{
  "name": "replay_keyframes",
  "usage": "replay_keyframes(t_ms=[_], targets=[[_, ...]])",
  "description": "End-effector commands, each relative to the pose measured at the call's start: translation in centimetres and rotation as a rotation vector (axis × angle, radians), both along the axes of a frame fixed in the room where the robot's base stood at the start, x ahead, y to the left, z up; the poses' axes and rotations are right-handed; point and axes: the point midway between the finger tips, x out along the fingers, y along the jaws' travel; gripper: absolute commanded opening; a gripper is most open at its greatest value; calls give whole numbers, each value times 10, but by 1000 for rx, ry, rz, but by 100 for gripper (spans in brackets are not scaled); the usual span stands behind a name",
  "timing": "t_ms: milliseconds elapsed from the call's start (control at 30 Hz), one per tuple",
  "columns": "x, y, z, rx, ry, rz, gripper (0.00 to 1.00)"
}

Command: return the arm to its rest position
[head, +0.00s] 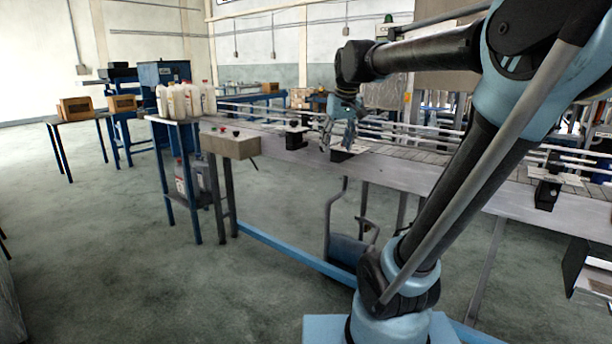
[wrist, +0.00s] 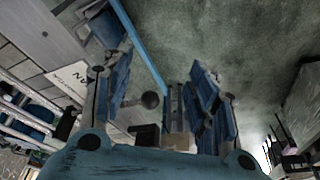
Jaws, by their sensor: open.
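My arm rises from the lower right of the head view and bends across to the left at its elbow. My gripper (head: 338,133) hangs down at its end, over or in front of the conveyor (head: 270,137); the exact gap is unclear. In the wrist view my gripper (wrist: 160,95) shows its two blue fingers spread apart. No held object shows between them.
Several white bottles (head: 187,100) stand on a small blue-legged table left of the conveyor. A control box (head: 229,144) with buttons is on the conveyor's near end. Cardboard boxes (head: 75,108) sit on tables at far left. The floor (head: 110,240) at left is clear.

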Motion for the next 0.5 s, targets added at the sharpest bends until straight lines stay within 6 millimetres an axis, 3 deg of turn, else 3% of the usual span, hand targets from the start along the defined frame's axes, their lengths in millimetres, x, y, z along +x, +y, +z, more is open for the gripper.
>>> replay_keyframes(t_ms=[200,500], targets=[[-69,-40,-69,-10,33,-92,53],[-161,-77,-174,-22,79,-211,53]])
